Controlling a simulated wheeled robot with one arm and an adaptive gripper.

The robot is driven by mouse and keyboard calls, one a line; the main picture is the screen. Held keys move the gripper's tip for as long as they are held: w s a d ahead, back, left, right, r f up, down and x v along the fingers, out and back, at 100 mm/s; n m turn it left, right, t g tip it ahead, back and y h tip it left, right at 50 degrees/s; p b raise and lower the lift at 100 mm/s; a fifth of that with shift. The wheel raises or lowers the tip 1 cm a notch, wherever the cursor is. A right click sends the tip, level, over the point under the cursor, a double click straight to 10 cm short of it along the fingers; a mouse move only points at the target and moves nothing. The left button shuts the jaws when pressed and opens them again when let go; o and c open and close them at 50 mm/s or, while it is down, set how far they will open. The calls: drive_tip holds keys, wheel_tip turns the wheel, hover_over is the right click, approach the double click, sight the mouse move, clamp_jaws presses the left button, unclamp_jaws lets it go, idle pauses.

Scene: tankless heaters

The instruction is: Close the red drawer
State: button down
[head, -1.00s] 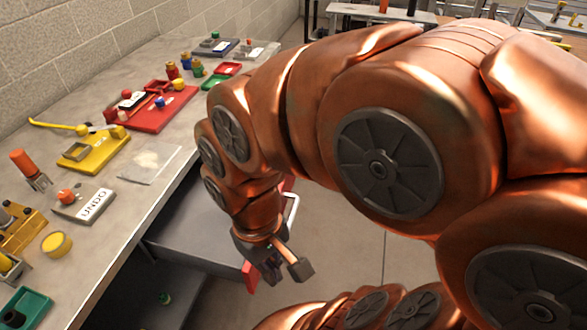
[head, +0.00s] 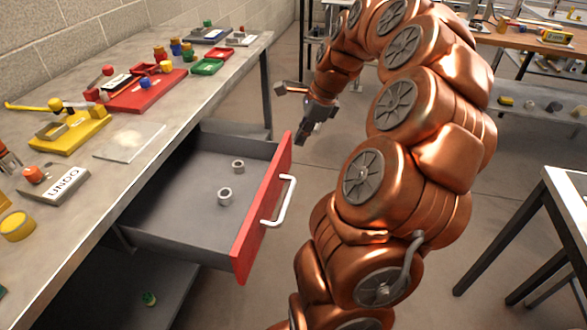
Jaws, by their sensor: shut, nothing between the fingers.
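The red drawer (head: 256,228) stands pulled out from under the workbench on the left. Its red front carries a white handle (head: 282,201) that faces right. Its grey inside shows two small grey rings or nuts (head: 225,196). My gripper (head: 293,112) is shut and empty. In the picture it is above the far end of the drawer front, and it looks apart from the drawer.
The workbench top (head: 120,147) holds a red tray (head: 143,94), a yellow block (head: 68,131) and several small items. A lower shelf (head: 120,290) lies under the drawer. A table (head: 565,190) stands at the right.

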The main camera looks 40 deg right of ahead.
drive_tip(key=s+d+f+m, duration=0.2)
drive_tip(key=d+f+m, duration=0.1)
drive_tip(key=d, duration=0.3)
approach(286, 171)
wheel_tip(286, 171, down, 4)
drive_tip(key=s+d, duration=0.1)
drive_tip(key=s, duration=0.1)
drive_tip(key=w, duration=0.1)
drive_tip(key=w+a, duration=0.1)
drive_tip(key=w, duration=0.1)
drive_tip(key=shift+a+f+m+t, duration=0.3)
drive_tip(key=shift+a, duration=0.05)
drive_tip(key=shift+w, duration=0.1)
